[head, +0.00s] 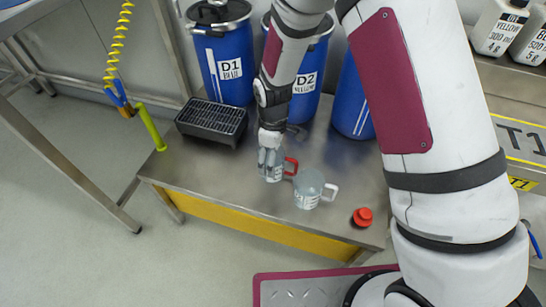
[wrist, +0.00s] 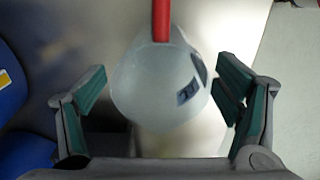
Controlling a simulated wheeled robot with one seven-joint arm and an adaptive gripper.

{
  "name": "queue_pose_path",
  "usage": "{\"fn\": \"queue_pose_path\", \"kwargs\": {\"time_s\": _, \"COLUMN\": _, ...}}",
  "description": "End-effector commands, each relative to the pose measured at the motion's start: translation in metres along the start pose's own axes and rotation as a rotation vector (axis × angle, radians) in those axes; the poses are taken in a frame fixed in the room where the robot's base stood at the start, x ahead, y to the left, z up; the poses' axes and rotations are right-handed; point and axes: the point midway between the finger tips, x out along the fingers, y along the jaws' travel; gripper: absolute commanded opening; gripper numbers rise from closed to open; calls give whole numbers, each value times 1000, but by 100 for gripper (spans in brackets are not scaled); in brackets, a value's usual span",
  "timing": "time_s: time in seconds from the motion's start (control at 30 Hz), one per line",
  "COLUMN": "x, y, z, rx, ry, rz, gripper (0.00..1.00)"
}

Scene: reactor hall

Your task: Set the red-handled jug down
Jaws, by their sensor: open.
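The red-handled jug (head: 276,172) is a clear jug standing on the steel bench (head: 222,184), its red handle (head: 291,166) pointing right. In the wrist view the jug (wrist: 150,85) shows from above between the fingers, with the red handle (wrist: 161,20) at the top. My gripper (head: 268,155) is at the jug from above in the head view. In the wrist view my gripper (wrist: 158,97) is open, with clear space between each finger pad and the jug. The jug looks upright; its base is partly hidden by my gripper.
A white-handled jug (head: 309,187) stands close on the right. A red cap (head: 362,217) lies farther right. A black grated box (head: 212,121) and blue drums D1 (head: 226,62) and D2 (head: 304,90) stand behind. The bench front is clear to the left.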

Motion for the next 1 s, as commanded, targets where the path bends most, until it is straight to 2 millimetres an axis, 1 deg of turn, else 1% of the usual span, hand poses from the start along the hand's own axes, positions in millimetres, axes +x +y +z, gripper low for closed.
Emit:
{"fn": "queue_pose_path", "kwargs": {"time_s": 0.03, "x": -13, "y": 0, "z": 0, "rx": 1, "ry": 2, "rz": 2, "gripper": 84}}
{"fn": "queue_pose_path", "kwargs": {"time_s": 0.2, "x": -50, "y": 1, "z": 0, "rx": 0, "ry": 2, "rz": 2, "gripper": 84}}
{"fn": "queue_pose_path", "kwargs": {"time_s": 0.3, "x": -70, "y": 0, "z": 0, "rx": 0, "ry": 2, "rz": 1, "gripper": 84}}
{"fn": "queue_pose_path", "kwargs": {"time_s": 0.43, "x": -90, "y": 0, "z": 0, "rx": 1, "ry": 0, "rz": 1, "gripper": 84}}
{"fn": "queue_pose_path", "kwargs": {"time_s": 0.6, "x": -104, "y": 0, "z": 1, "rx": 0, "ry": -1, "rz": 0, "gripper": 84}}
{"fn": "queue_pose_path", "kwargs": {"time_s": 0.9, "x": -107, "y": 0, "z": 1, "rx": 1, "ry": -1, "rz": 0, "gripper": 84}}
{"fn": "queue_pose_path", "kwargs": {"time_s": 0.97, "x": -111, "y": 0, "z": 2, "rx": 8, "ry": 0, "rz": 2, "gripper": 84}}
{"fn": "queue_pose_path", "kwargs": {"time_s": 1.0, "x": -116, "y": 1, "z": 4, "rx": 18, "ry": 0, "rz": 4, "gripper": 84}}
